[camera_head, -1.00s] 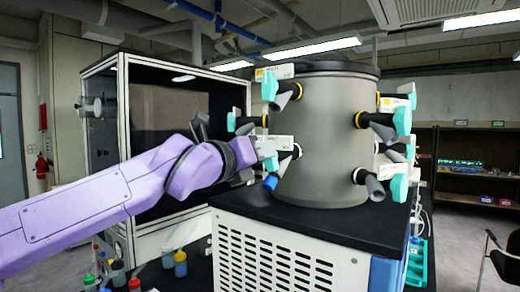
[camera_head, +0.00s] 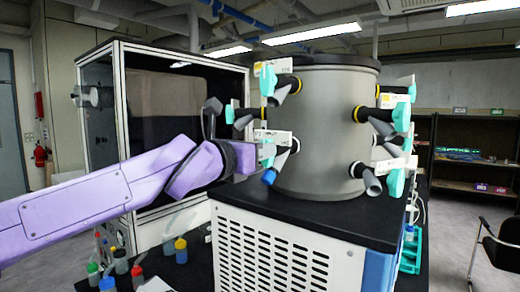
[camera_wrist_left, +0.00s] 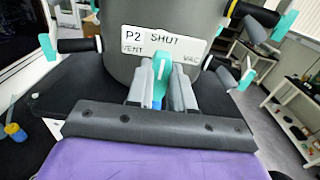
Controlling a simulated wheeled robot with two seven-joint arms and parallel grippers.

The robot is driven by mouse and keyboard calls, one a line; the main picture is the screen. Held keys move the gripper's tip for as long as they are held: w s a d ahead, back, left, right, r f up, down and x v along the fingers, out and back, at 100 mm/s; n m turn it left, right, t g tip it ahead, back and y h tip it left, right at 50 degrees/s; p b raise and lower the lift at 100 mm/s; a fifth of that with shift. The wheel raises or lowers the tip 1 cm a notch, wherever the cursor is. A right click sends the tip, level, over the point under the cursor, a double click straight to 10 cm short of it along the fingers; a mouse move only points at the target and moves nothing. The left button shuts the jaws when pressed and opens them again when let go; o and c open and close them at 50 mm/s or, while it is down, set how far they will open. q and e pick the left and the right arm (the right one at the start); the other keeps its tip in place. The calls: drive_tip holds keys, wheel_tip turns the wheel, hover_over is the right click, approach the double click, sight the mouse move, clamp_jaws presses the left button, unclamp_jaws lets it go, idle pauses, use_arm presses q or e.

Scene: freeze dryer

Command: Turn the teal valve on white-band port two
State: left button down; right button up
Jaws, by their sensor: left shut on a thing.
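The teal valve (camera_head: 267,152) sits on a lower port at the left front of the grey drum, beside a white label plate (camera_head: 275,136). In the left wrist view the plate (camera_wrist_left: 165,44) reads P2 SHUT, with VENT at left and VAC at right, and the teal handle (camera_wrist_left: 161,66) stands upright in front of it. My left gripper (camera_wrist_left: 163,88) is shut on this handle, one finger on each side. In the head view my left gripper (camera_head: 246,158) reaches it from the left and its fingertips are hard to make out. My right gripper is not in view.
Other teal valves, such as the upper one (camera_head: 268,80), surround the grey drum (camera_head: 322,130) closely. The drum stands on a black-topped white cabinet (camera_head: 285,250). A glass-fronted enclosure (camera_head: 120,130) stands behind my left arm. Small bottles (camera_head: 122,262) stand low at left.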

use_arm(q)
drive_tip(key=shift+r, duration=0.1)
drive_tip(key=c, duration=1)
unclamp_jaws()
drive_tip(key=b+v, duration=0.4)
drive_tip(key=v, duration=0.6)
drive_tip(key=shift+s, duration=0.2)
